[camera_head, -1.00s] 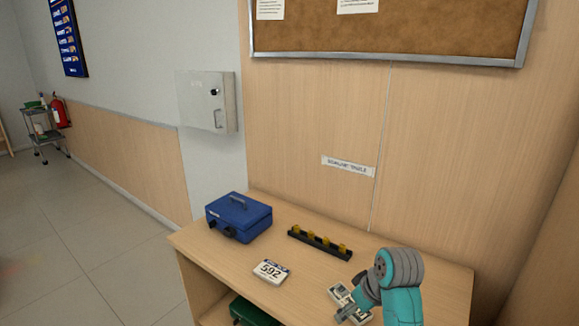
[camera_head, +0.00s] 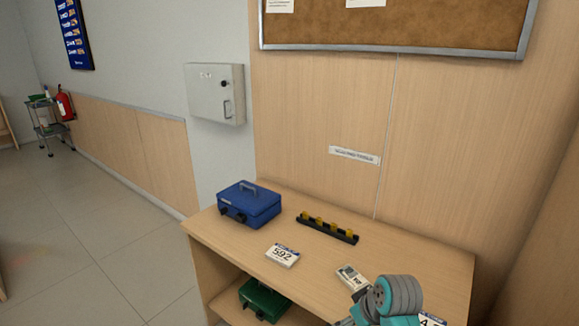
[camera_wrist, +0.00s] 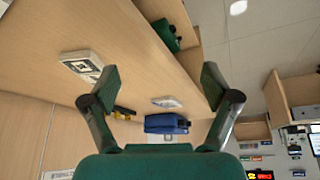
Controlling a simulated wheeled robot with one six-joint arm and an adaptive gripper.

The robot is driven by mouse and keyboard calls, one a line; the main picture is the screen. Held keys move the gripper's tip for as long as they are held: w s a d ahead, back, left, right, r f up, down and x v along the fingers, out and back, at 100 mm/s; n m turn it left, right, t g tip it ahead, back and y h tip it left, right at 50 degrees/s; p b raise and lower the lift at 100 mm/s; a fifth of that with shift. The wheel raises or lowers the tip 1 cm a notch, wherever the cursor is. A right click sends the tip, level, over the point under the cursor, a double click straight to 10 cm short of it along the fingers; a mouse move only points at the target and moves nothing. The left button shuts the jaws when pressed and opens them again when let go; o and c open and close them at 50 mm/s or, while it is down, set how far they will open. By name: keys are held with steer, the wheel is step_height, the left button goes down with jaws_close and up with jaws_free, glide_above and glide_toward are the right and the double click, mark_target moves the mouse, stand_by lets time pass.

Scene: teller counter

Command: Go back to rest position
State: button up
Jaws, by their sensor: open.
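My gripper (camera_wrist: 158,85) is open and empty in the wrist view, its two green fingers spread apart above the floor of the picture. In the head view only part of my arm shows at the bottom right, and the fingers cannot be made out clearly. The wooden counter (camera_head: 225,236) lies in front of me. A small printed pack (camera_head: 353,281) lies on it just beside my arm; it also shows in the wrist view (camera_wrist: 85,65). A white card marked 592 (camera_head: 282,256) lies further left.
A blue cash box (camera_head: 249,205) and a black rack with yellow pieces (camera_head: 327,229) stand toward the counter's back. A green box (camera_head: 264,299) sits on the shelf below. Another white tag (camera_head: 430,320) shows at the bottom edge. Open floor (camera_head: 110,230) lies left.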

steer(key=s+f+m+t, duration=0.2)
steer(key=s+f, duration=0.7)
steer(key=f, duration=0.2)
steer(key=s+d+f+m+t+h, duration=0.1)
steer(key=s+f+m+t, duration=0.2)
steer(key=s, duration=1)
steer(key=s+r+t, duration=0.1)
steer(key=s+r, duration=0.4)
steer(key=s, duration=0.3)
steer(key=s+d+r+t, duration=0.1)
steer(key=s+r, duration=0.3)
steer(key=s, duration=0.5)
steer(key=s+r+t+h, duration=0.1)
steer(key=s+r+t, duration=0.2)
steer(key=s+r, duration=0.2)
steer(key=s, duration=0.3)
steer(key=shift+s+d+r+m, duration=0.2)
steer(key=shift+d+r+m, duration=0.05)
steer(key=shift+r+m, duration=0.05)
steer(key=shift+s+r, duration=0.25)
steer(key=shift+r, duration=0.15)
steer(key=shift+c, duration=0.3)
